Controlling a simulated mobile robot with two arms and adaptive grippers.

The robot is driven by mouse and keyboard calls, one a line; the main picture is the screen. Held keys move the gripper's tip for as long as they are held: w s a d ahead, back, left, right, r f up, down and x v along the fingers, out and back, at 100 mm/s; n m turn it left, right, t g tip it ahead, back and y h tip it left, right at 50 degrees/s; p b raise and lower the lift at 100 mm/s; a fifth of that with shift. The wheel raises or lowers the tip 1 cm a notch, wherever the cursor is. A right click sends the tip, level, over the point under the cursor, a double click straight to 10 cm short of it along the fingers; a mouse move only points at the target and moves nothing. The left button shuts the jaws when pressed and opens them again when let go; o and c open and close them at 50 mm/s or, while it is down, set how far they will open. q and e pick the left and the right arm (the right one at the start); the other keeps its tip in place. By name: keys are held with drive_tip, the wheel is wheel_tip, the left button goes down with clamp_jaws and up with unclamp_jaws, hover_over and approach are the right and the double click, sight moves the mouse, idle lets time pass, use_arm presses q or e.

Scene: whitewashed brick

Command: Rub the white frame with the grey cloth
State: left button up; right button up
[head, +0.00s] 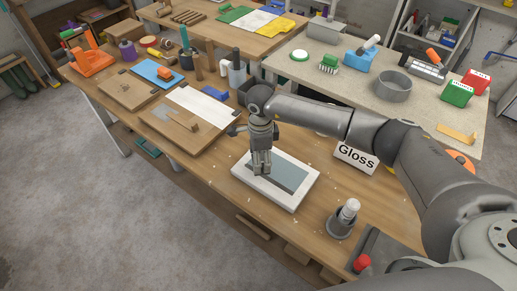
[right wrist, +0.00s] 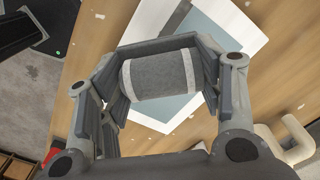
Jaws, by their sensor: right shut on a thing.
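The white frame (head: 262,192) lies flat on the wooden table, with a grey-blue panel inside it. It also shows in the right wrist view (right wrist: 238,22), behind the gripper. My right gripper (head: 261,170) points down over the left part of the frame. It is shut on the grey cloth (right wrist: 160,76), a grey bundle with pale edge bands between the fingers. In the head view the fingers mostly hide the cloth. I cannot tell whether the cloth touches the frame. My left gripper is in neither view.
A white "Gloss" block (head: 355,158) stands right of the frame, and a grey holder with a pale bulb-like top (head: 343,218) stands at its lower right. A board with a white sheet (head: 205,105) lies behind left. Small pale bits are scattered on the table.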

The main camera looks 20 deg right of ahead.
drive_tip(key=shift+w+a+r+p, duration=0.1)
drive_tip(key=shift+w+r+p, duration=0.1)
drive_tip(key=shift+r, duration=0.45)
drive_tip(key=shift+w+r+p, duration=0.1)
drive_tip(key=shift+r+p, duration=0.1)
drive_tip(key=shift+r, duration=0.4)
drive_tip(key=shift+s+r, duration=0.25)
drive_tip(key=shift+r, duration=0.2)
drive_tip(key=shift+w+f, duration=0.1)
